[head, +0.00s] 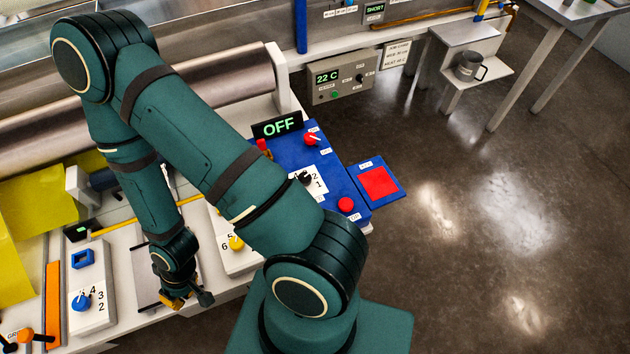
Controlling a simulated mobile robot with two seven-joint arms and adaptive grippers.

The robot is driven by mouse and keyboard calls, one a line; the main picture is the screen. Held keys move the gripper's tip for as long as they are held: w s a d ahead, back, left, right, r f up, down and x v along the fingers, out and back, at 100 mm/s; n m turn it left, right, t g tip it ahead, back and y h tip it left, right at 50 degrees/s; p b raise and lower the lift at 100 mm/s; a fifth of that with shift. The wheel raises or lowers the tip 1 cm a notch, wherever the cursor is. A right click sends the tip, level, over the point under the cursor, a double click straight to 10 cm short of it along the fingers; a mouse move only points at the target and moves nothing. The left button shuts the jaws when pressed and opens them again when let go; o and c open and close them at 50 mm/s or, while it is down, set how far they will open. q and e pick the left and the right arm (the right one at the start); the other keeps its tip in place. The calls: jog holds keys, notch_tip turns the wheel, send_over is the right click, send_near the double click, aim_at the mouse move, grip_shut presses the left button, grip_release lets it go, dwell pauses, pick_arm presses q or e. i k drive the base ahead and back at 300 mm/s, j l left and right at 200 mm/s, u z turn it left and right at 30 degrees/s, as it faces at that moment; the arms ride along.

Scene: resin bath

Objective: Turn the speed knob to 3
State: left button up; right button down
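Several knobs show, and their labels are too small to tell which is the speed knob. A blue knob (80,301) sits on a white dial plate with 2, 3 and 4 visible. A yellow knob (236,243) sits on a plate with 5 and 6 visible, partly hidden by my arm. A black knob (305,178) sits on a white plate with 1 and 2 visible, its left side hidden by my arm. My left gripper (187,300) points down between the blue and yellow knobs, apart from both; its opening is unclear. My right gripper is out of view.
The blue panel (352,187) carries a red knob (312,139) and a red button (346,204). A sign (277,125) reads OFF. A metal roller (230,77) runs behind. Open floor is right.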

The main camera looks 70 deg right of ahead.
aim_at(305, 178)
jog(key=k+l+z, duration=0.2)
jog(key=k, duration=0.75)
jog(key=z, duration=1.55)
jog(key=i+j+z, duration=0.1)
jog(key=j+z, duration=0.3)
jog(key=j, duration=0.75)
jog(key=i, duration=0.05)
